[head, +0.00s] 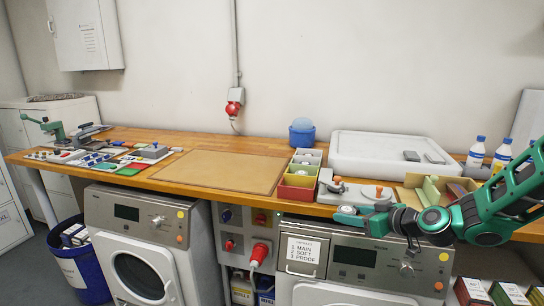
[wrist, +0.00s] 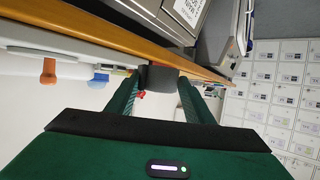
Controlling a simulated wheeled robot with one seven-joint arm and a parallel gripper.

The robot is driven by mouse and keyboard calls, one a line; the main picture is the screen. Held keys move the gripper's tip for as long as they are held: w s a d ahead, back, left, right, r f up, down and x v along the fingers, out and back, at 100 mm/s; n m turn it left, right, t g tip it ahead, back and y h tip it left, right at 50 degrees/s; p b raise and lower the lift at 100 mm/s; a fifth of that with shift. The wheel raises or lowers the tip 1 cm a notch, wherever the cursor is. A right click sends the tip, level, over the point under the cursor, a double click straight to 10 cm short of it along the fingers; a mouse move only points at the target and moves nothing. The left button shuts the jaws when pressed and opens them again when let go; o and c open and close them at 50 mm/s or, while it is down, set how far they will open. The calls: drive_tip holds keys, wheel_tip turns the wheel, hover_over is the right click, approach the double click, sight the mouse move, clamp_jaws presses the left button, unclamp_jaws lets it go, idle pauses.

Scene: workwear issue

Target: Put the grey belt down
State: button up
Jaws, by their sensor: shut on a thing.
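My gripper (head: 350,215) is at the front edge of the wooden worktop, right of the middle in the head view. In the wrist view my gripper (wrist: 160,92) has its two green fingers shut on a small dark grey piece, which I take to be the grey belt (wrist: 160,77). In the head view a small grey rounded bit of the belt (head: 347,210) shows at the fingertips; the rest is hidden by the fingers. I cannot tell whether it touches the worktop edge.
A tan mat (head: 222,172) lies bare on the worktop (head: 165,146). Next to it stand small coloured boxes (head: 300,180) and a blue tub (head: 302,135). A white basin (head: 375,150), an orange-knobbed device (head: 355,190) and bottles (head: 476,152) are at the right. Machines (head: 145,245) stand below.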

drive_tip(key=w+d+f+m+t+h, duration=0.1)
drive_tip(key=w+d+f+m+h, duration=0.1)
drive_tip(key=d, duration=0.4)
wheel_tip(320, 180, down, 3)
drive_tip(key=shift+r+m+t+h, duration=0.1)
drive_tip(key=shift+m+t+h, duration=0.2)
drive_tip(key=shift+m+h, duration=0.35)
drive_tip(key=shift+a, duration=0.1)
